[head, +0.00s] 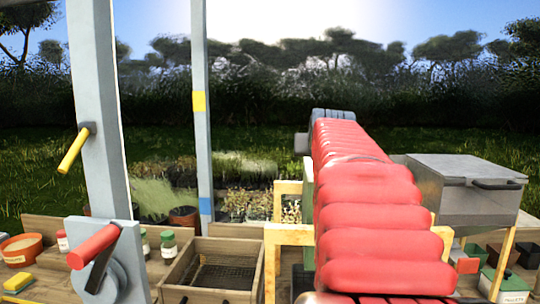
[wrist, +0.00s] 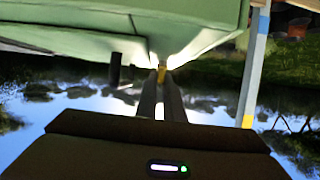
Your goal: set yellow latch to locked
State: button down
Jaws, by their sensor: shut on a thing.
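In the wrist view, which looks upside down, my gripper (wrist: 161,88) has its two dark fingers close together. They are shut on a small yellow piece (wrist: 162,73), which looks like the yellow latch, at the edge of a green body (wrist: 190,15). Most of the yellow piece is hidden by the fingers, so I cannot tell its setting. In the head view my red-sleeved arm reaches forward and hides the gripper and this piece. A strip of green panel (head: 308,190) shows beside the arm.
A yellow lever (head: 72,150) and a red-handled crank (head: 95,246) are on the grey post at left. A wooden crate (head: 212,270) and small jars stand on the bench. A metal box (head: 462,190) is right of my arm. A thinner banded post (head: 201,60) stands behind.

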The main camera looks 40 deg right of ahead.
jog(key=shift+w+a+f+m+g+h, duration=0.1)
jog(key=shift+f+m+g+h, duration=0.15)
jog(key=shift+m+g, duration=0.3)
jog(key=shift+w+f+m+g+h, duration=0.1)
jog(key=shift+m+g+h, duration=0.3)
jog(key=shift+g, duration=0.25)
jog(key=shift+m+g+h, duration=0.55)
jog(key=shift+m+g, duration=0.55)
jog(key=shift+m, duration=0.05)
jog(key=shift+w+m+g+h, duration=0.2)
jog(key=shift+m+g+h, duration=0.2)
jog(key=shift+m+g, duration=1.25)
jog(key=shift+w+r+m+g+y, duration=0.1)
jog(key=shift+r+m+g+y, duration=0.1)
jog(key=shift+m+g, duration=1.3)
jog(key=shift+w+r+m+g+y, duration=0.1)
jog(key=shift+m+g+y, duration=0.1)
jog(key=shift+m+g, duration=1.25)
jog(key=shift+g, duration=0.6)
jog(key=shift+w+d+r+m+g+y, duration=0.1)
jog(key=shift+d+r+m+g+y, duration=0.05)
jog(key=shift+m+g+y, duration=0.35)
jog(key=shift+w+d+r+m+g+y, duration=0.15)
jog(key=shift+m+g+y, duration=0.25)
jog(key=shift+m+g, duration=0.2)
jog(key=shift+s+a+f+m+g+y, duration=0.15)
jog(key=shift+a+f+m+g+y, duration=0.1)
jog(key=shift+f+m+g+y, duration=0.2)
